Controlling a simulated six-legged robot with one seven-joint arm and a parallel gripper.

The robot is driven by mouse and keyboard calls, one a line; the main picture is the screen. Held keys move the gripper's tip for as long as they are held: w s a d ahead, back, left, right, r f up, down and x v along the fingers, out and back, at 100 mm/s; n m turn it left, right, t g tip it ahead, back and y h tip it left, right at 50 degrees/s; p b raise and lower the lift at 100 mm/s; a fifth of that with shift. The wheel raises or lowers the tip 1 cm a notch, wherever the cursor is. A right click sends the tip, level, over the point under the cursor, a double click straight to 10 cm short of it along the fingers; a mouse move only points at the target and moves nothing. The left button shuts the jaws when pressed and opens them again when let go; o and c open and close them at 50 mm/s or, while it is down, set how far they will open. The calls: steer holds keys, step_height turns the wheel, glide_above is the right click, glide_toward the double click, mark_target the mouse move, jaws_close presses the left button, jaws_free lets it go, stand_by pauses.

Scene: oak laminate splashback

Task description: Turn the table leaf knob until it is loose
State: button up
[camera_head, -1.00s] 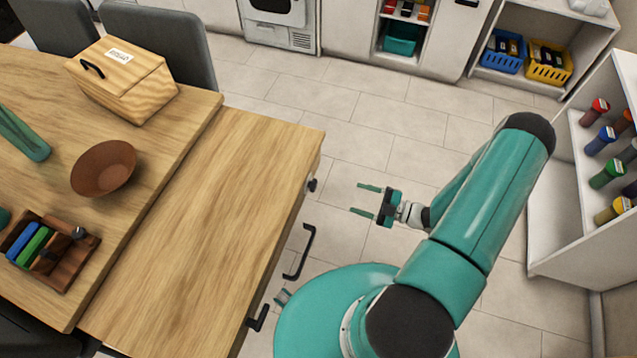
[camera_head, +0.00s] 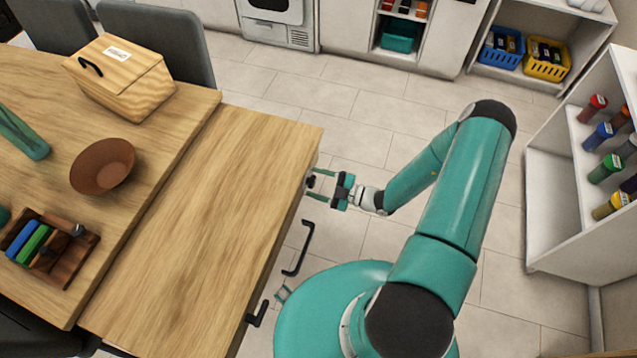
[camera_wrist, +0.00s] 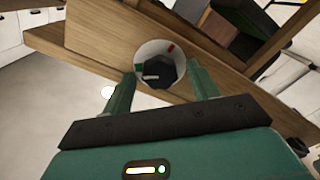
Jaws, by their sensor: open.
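The table leaf knob (camera_wrist: 158,71) is black on a round white plate with a red and a green mark, on the edge of the wooden leaf. In the wrist view it lies between and beyond the fingertips of my gripper (camera_wrist: 155,82), which is open with a teal finger on each side. In the head view the knob (camera_head: 311,181) is small at the leaf's right edge, and my gripper (camera_head: 318,185) points left at it, its fingertips close to it. Whether the fingers touch the knob cannot be told. The table leaf (camera_head: 215,190) stands level beside the main tabletop.
Black bar handles (camera_head: 303,250) stick out below the leaf's edge, near my base. A wooden box (camera_head: 120,78), a brown bowl (camera_head: 103,166) and a rack (camera_head: 70,262) stand on the tabletop. A shelf with coloured jars (camera_head: 598,137) is at right. The floor between is clear.

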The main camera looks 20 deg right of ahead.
steer(key=c, duration=1)
